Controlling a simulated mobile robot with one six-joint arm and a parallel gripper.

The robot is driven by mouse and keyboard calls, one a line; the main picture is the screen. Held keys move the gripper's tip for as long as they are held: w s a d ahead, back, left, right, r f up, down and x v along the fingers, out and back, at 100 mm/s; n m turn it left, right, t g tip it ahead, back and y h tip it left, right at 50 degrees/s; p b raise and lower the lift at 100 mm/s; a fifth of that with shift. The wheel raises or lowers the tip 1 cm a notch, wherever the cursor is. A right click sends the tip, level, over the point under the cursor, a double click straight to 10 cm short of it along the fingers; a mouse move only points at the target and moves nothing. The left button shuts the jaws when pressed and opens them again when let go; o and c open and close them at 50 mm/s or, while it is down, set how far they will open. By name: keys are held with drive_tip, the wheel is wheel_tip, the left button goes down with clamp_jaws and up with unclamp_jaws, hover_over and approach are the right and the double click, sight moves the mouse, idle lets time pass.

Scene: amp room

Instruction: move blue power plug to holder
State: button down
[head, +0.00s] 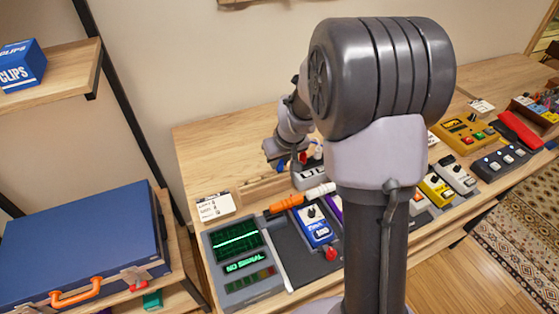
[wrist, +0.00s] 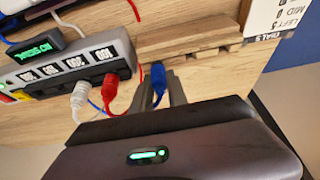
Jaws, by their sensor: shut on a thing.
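The blue power plug (wrist: 158,82) with its blue cable is between the fingers of my gripper (wrist: 168,88), which is shut on it. In the head view my gripper (head: 284,162) hangs over the desk, with a bit of blue at its tip. A wooden slotted block (wrist: 192,42), which looks like the holder, lies just beyond the plug in the wrist view. It also shows in the head view (head: 262,187), below my gripper. The fingers partly hide the plug, and I cannot tell if it touches the block.
A grey power strip (wrist: 70,72) with number labels stands beside the plug. A red plug (wrist: 110,90) and a white plug (wrist: 80,95) are at its edge. A signal monitor (head: 240,262) and pedals lie at the desk front. The desk behind the block is clear.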

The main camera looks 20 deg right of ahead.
drive_tip(key=shift+f, duration=0.15)
drive_tip(key=c, duration=0.8)
unclamp_jaws()
drive_tip(key=shift+r+p, duration=2.35)
drive_tip(key=shift+r, duration=1.25)
